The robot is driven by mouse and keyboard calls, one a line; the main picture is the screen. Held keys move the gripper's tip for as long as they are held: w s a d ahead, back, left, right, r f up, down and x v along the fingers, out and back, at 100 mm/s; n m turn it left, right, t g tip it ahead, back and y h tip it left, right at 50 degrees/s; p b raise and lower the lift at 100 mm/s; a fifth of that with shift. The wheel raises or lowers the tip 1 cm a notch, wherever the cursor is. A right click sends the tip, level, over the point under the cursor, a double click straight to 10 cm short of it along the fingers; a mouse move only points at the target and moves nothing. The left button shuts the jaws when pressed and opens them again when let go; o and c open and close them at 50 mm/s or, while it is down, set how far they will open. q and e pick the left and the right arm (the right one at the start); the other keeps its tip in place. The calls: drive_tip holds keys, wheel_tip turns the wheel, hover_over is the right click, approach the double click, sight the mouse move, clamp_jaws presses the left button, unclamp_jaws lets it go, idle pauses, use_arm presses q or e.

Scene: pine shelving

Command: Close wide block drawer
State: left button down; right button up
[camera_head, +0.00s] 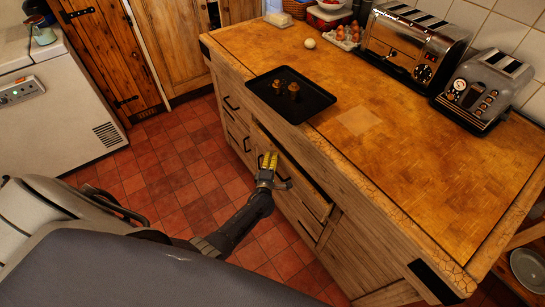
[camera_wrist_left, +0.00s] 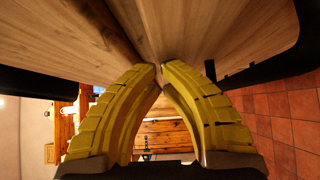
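The wide block drawer (camera_head: 309,208) is in the long side of the wooden island. A dark gap along its top edge shows it standing partly open. My left gripper (camera_head: 268,160) is at the drawer's front, near its dark handle. In the left wrist view the yellow fingers (camera_wrist_left: 161,68) have their tips nearly together, with nothing seen between them. The tips are close to the wooden front (camera_wrist_left: 225,35), and the black handle (camera_wrist_left: 262,65) lies to their right, outside the fingers. I cannot tell whether the tips touch the wood. My right gripper is not in view.
The island top (camera_head: 430,150) holds a black tray (camera_head: 262,92), two toasters and eggs. More handled drawers (camera_head: 232,104) are left of the wide one. Red tiled floor (camera_head: 165,185) lies clear between the island and a white appliance (camera_head: 60,100).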

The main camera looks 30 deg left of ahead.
use_arm(q)
drive_tip(key=s, duration=1.1)
drive_tip(key=shift+s+d, duration=0.3)
drive_tip(key=shift+s, duration=0.1)
drive_tip(key=c, duration=2.1)
unclamp_jaws()
drive_tip(key=shift+s, duration=0.25)
drive_tip(key=shift+s+d, duration=0.3)
clamp_jaws()
drive_tip(key=shift+w+d+f, duration=0.1)
drive_tip(key=shift+w+d, duration=0.25)
drive_tip(key=shift+w, duration=1.45)
drive_tip(key=shift+w+d, duration=0.35)
drive_tip(key=shift+w, duration=1.4)
drive_tip(key=shift+w+d+f, duration=0.1)
drive_tip(key=shift+w+d, duration=0.25)
drive_tip(key=shift+w, duration=1.45)
drive_tip(key=shift+w, duration=0.1)
